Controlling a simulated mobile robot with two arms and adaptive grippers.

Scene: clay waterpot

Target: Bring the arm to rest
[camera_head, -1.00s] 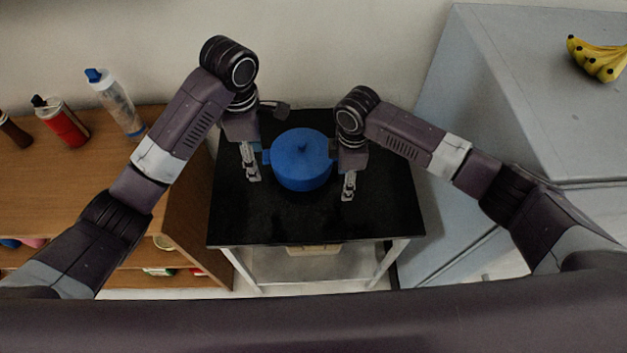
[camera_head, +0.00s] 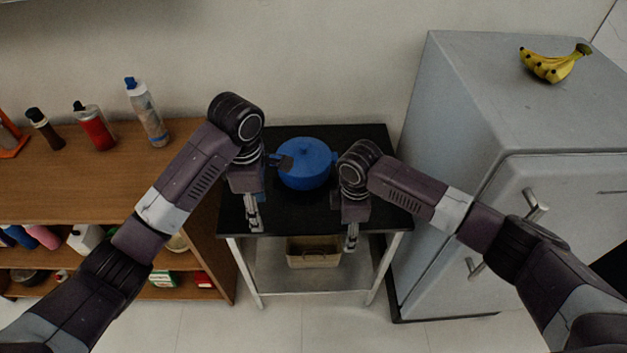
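A blue lidded pot (camera_head: 304,166) stands upright on the black-topped table (camera_head: 290,221). My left gripper (camera_head: 254,222) points down at the table's front left, in front of and left of the pot. My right gripper (camera_head: 351,238) points down near the table's front right edge, in front of and right of the pot. Both grippers are apart from the pot, and nothing shows between their fingers. The fingers are small and seen edge-on, so their opening is hard to judge.
A wooden shelf (camera_head: 85,185) on the left bears a clear bottle (camera_head: 148,115), a red bottle (camera_head: 94,128) and a dark bottle (camera_head: 43,130). A grey fridge (camera_head: 480,95) with bananas (camera_head: 553,64) on top stands at right. A box (camera_head: 313,252) sits on the table's lower shelf. Floor in front is clear.

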